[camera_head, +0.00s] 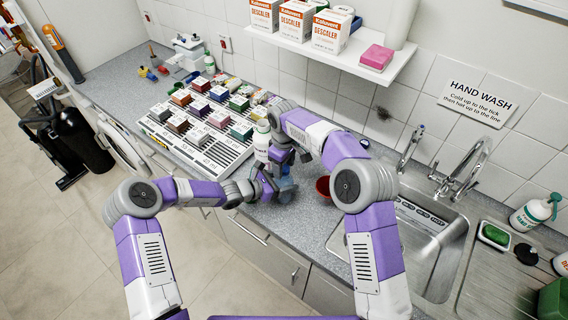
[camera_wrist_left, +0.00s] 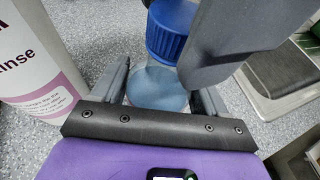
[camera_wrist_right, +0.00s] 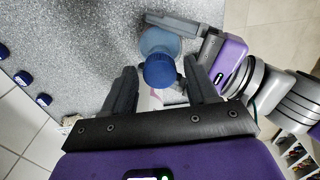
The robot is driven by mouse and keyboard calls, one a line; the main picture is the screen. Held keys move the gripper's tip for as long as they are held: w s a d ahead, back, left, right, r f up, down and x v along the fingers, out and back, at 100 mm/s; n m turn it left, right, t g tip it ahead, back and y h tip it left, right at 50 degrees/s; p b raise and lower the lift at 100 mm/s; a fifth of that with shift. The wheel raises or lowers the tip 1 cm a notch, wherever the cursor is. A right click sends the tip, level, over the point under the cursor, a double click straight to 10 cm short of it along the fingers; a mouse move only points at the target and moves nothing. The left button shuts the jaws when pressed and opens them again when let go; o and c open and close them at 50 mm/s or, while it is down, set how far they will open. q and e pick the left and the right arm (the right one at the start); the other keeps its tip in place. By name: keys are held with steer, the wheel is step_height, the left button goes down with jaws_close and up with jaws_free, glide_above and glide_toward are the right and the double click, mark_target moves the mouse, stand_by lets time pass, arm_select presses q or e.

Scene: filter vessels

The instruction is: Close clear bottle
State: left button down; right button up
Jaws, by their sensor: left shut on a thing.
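The clear bottle (camera_wrist_left: 157,88) looks pale blue and stands between my left gripper's fingers in the left wrist view. It also shows in the right wrist view (camera_wrist_right: 157,40). A ribbed blue cap (camera_wrist_left: 172,28) is at its top; I cannot tell how tightly it sits. My left gripper (camera_head: 272,187) is shut on the bottle from the side. My right gripper (camera_wrist_right: 162,78) is above, with its fingers apart on either side of the blue cap (camera_wrist_right: 160,71) in the right wrist view. One grey right finger (camera_wrist_left: 230,40) hides part of the left wrist view.
A white rinse bottle (camera_wrist_left: 38,65) stands close beside the clear bottle. A labelled rack of coloured blocks (camera_head: 205,125) lies to the left on the counter. A red bowl (camera_head: 323,187) and the sink (camera_head: 425,240) are to the right.

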mark_target(277, 182)
jaws_close()
steer(key=shift+o, duration=1)
jaws_free()
steer(key=shift+r, duration=0.15)
step_height(277, 182, up, 12)
arm_select(q)
jaws_free()
steer(key=v, duration=0.7)
steer(key=shift+s+a+r, duration=0.1)
steer(key=shift+s+a, duration=0.05)
steer(key=shift+a, duration=0.1)
arm_select(e)
steer(key=shift+f, duration=0.3)
